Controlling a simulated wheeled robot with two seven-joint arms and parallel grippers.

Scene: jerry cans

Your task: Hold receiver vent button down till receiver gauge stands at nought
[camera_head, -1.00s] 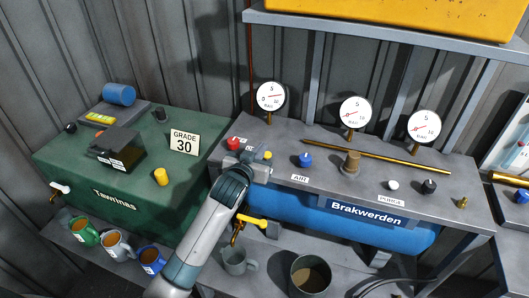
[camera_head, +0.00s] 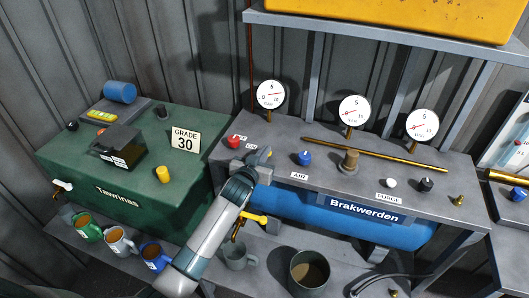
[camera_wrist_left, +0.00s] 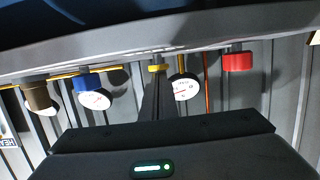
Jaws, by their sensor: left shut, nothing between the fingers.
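My left gripper (camera_head: 258,159) is shut and empty, at the front left of the Brakwerden bench top. Its fingers point at a small yellow button (camera_wrist_left: 157,68) in the left wrist view. I cannot tell whether they touch it. A white gauge (camera_head: 270,94) stands behind on a brass stem; its red needle is too small to read surely. Two like gauges (camera_head: 354,110) (camera_head: 422,125) stand to its right. No legible label marks which button or gauge is the receiver's; labels near the gripper are partly hidden. My right gripper is not in view.
A red knob (camera_head: 234,141) is left of the gripper, a blue knob (camera_head: 304,158) right. A brass rod (camera_head: 390,157) lies along the bench. A white button (camera_head: 391,183) and black knob (camera_head: 425,185) are farther right. Mugs (camera_head: 120,240) stand below.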

